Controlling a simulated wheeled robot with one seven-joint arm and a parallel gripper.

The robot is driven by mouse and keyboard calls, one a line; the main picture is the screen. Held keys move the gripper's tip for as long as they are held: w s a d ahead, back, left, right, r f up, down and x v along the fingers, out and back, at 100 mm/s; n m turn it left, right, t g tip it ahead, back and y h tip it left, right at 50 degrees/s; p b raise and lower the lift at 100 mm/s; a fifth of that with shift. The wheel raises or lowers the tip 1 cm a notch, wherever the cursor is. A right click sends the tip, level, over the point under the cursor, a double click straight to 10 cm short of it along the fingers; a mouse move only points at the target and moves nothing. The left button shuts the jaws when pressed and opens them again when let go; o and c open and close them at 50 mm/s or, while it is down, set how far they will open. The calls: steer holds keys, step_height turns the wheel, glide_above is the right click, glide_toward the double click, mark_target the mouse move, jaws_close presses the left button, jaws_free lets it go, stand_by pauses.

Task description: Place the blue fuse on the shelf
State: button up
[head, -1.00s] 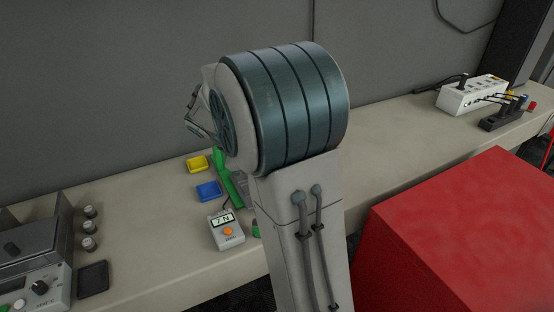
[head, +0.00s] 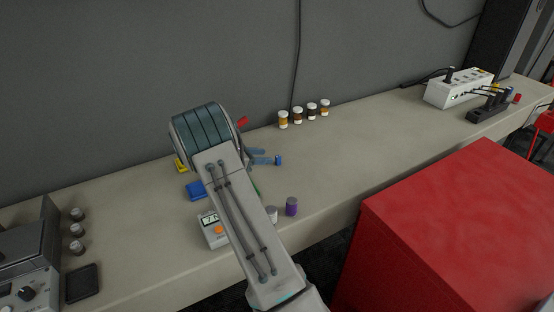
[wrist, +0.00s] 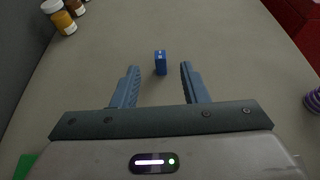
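A small blue block, which looks like the blue fuse (head: 279,160), stands on the beige bench top, and it also shows in the wrist view (wrist: 160,62). My gripper (head: 262,156) is low over the bench, pointing at the fuse. In the wrist view my gripper (wrist: 159,70) is open, its two blue-grey fingers spread apart. The fuse sits just past the fingertips, roughly centred between them, with nothing held. No separate shelf can be told apart from the long bench (head: 370,130).
Several orange- and brown-labelled bottles (head: 283,119) stand at the back by the wall. A purple spool (head: 291,206) is at the front edge. A blue bin (head: 195,190) and a meter (head: 212,232) are left of my arm.

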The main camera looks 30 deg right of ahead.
mark_target(276, 157)
steer(key=p+x, duration=0.2)
steer(key=x, duration=0.7)
steer(key=shift+d+f, duration=0.1)
steer(key=shift+f, duration=0.1)
jaws_close()
